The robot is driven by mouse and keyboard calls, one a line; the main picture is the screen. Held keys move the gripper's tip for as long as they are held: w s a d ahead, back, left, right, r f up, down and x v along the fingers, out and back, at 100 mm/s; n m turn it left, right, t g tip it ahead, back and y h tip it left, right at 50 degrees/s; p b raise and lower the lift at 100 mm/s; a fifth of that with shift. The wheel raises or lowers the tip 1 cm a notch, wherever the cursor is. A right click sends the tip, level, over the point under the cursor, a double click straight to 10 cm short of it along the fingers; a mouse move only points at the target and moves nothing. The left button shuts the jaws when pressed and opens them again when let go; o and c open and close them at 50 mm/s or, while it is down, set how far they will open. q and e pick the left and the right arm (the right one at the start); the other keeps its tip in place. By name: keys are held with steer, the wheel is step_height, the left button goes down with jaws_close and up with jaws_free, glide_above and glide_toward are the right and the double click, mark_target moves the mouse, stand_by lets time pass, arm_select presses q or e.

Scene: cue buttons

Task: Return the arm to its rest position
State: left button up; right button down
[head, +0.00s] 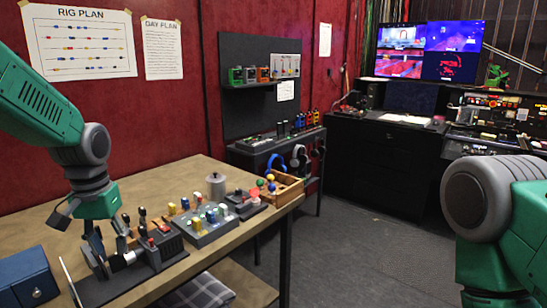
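My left arm (45,110) comes in from the left, reaching down over the wooden table. Its gripper (78,222) points down just above the near end of a black lever unit (150,262). A dark finger part juts out to the left below the green wrist piece; the fingertips blend with the dark levers, so its opening and any contact are unclear. My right arm (495,215) shows only as a grey joint and green links at the right edge; its gripper is outside the view.
The table (225,180) also holds a grey button box (200,227), a grey canister (215,185), a wooden crate (285,190) and a blue box (27,278). A black shelf (250,155) stands behind. The floor (350,250) between the table and my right arm is clear.

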arm_select(q)
steer(key=s+d+f+b, duration=0.1)
steer(key=s+f, duration=0.3)
steer(key=f, duration=0.5)
steer(key=s+d+f+b, duration=0.15)
steer(key=s+f, duration=0.25)
steer(key=f, duration=0.5)
steer(key=s+d+f+b, duration=0.15)
steer(key=s+f, duration=0.25)
steer(key=f, duration=0.6)
steer(key=s+f+b, duration=0.2)
steer(key=s+f, duration=0.3)
steer(key=s, duration=0.4)
steer(key=s+f+m+b, duration=0.1)
steer(key=s+f, duration=0.4)
steer(key=s, duration=0.5)
steer(key=shift+d+f+t+b, duration=0.3)
steer(key=shift+d+b, duration=0.1)
steer(key=shift+b, duration=0.1)
